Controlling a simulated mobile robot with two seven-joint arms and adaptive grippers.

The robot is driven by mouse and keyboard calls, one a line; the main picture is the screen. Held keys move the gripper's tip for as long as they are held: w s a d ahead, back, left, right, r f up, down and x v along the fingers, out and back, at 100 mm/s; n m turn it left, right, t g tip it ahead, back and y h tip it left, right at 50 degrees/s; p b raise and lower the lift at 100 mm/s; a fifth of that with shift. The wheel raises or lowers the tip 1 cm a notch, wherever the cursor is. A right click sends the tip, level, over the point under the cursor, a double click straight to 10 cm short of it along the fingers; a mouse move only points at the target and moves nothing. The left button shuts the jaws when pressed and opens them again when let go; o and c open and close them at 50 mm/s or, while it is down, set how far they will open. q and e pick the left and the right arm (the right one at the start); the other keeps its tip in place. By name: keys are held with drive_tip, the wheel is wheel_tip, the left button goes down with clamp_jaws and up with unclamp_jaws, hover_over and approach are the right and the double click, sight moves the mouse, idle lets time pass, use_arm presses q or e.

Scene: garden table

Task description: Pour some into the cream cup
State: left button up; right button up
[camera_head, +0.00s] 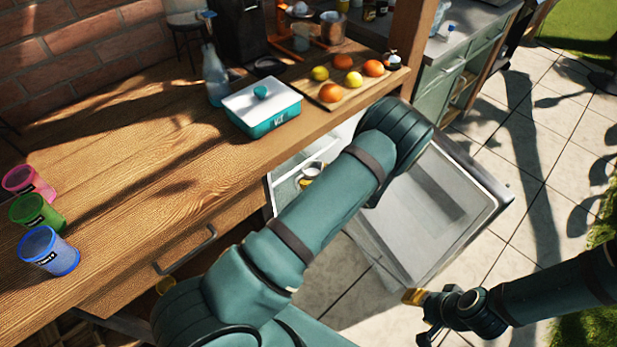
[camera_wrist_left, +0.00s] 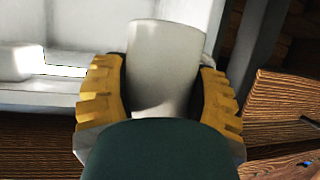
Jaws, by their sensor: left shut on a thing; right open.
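My left gripper (camera_wrist_left: 160,95) is shut on a smooth pale container (camera_wrist_left: 162,62), with yellow fingers on both sides of it. In the head view the pale container (camera_head: 313,168) shows small, beside my arm at the opening below the counter; my arm hides part of that area. Its contents do not show, and I cannot tell whether it is the cream cup. No other cream cup is seen clearly. A pink cup (camera_head: 28,184), a green cup (camera_head: 37,212) and a blue cup (camera_head: 50,252) are at the counter's left end. My right gripper (camera_head: 424,318) is open and empty above the paving.
The wooden counter (camera_head: 130,165) has clear room in the middle. A teal box with a white lid (camera_head: 262,106), a glass bottle (camera_head: 215,75) and a fruit board (camera_head: 343,90) stand toward its back. An open white-lined door (camera_head: 435,205) juts out over the paving.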

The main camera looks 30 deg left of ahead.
use_arm(q)
drive_tip(key=s+d+r+m+t+h, duration=0.3)
drive_tip(key=d+r+m+t+h, duration=0.5)
drive_tip(key=d+m+t+h, duration=0.4)
drive_tip(key=m+h, duration=0.1)
drive_tip(key=m, duration=0.3)
drive_tip(key=shift+s+d+r+m, duration=0.2)
drive_tip(key=shift+d+r+m, duration=0.05)
drive_tip(key=shift+d+m, duration=0.1)
